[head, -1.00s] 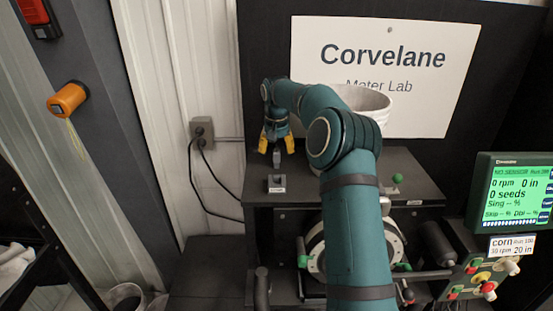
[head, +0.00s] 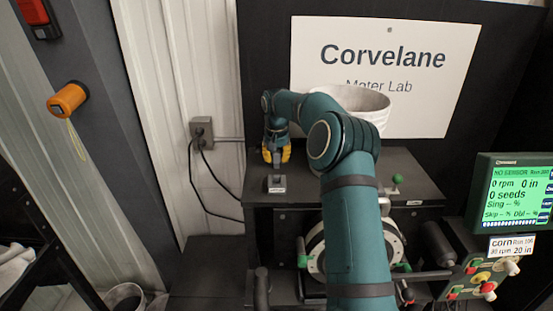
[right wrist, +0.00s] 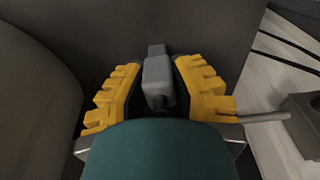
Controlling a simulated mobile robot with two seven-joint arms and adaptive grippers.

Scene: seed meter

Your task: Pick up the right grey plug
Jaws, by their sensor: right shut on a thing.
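The grey plug (right wrist: 158,78) shows in the right wrist view between the two yellow fingers of my right gripper (right wrist: 157,88). My right gripper (head: 277,155) is shut on it above the rear left part of the black bench top. In the head view the yellow fingers mostly hide the plug. A small grey block (head: 277,182) with a pale label sits on the bench just in front of and below the gripper. I cannot tell whether the plug is clear of the surface. My left gripper is not in view.
A white bucket (head: 368,101) stands behind my right arm, below the Corvelane sign (head: 385,62). A green knob (head: 397,179) stands on the bench top (head: 315,188). The green monitor (head: 518,195) is at right. A wall outlet (head: 202,130) with black cables is at left.

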